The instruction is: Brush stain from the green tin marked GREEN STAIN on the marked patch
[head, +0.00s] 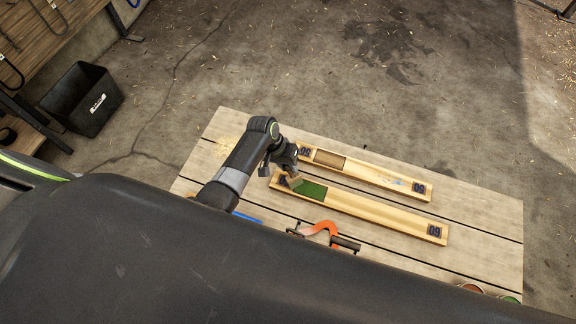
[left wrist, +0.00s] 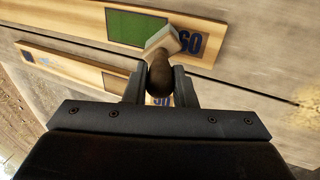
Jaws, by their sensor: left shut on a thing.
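My left gripper (head: 285,168) is shut on the handle of a brush (head: 293,181); in the left wrist view the dark handle and pale head of the brush (left wrist: 163,42) show between the fingers (left wrist: 160,85). The brush head is over the end of a green patch (head: 310,190) on the nearer wooden board (head: 375,212). I cannot tell if the bristles touch it. The green patch also shows in the left wrist view (left wrist: 135,28). A green-rimmed tin (head: 510,299) peeks out at the bottom right, mostly hidden by my body; its marking is not readable. My right gripper is out of view.
A second board (head: 385,180) with a brown patch (head: 328,158) lies behind the first on the plank table (head: 485,215). An orange clamp-like tool (head: 325,229) lies in front. A reddish tin (head: 472,288) is beside the green one. A black bin (head: 82,98) stands on the floor.

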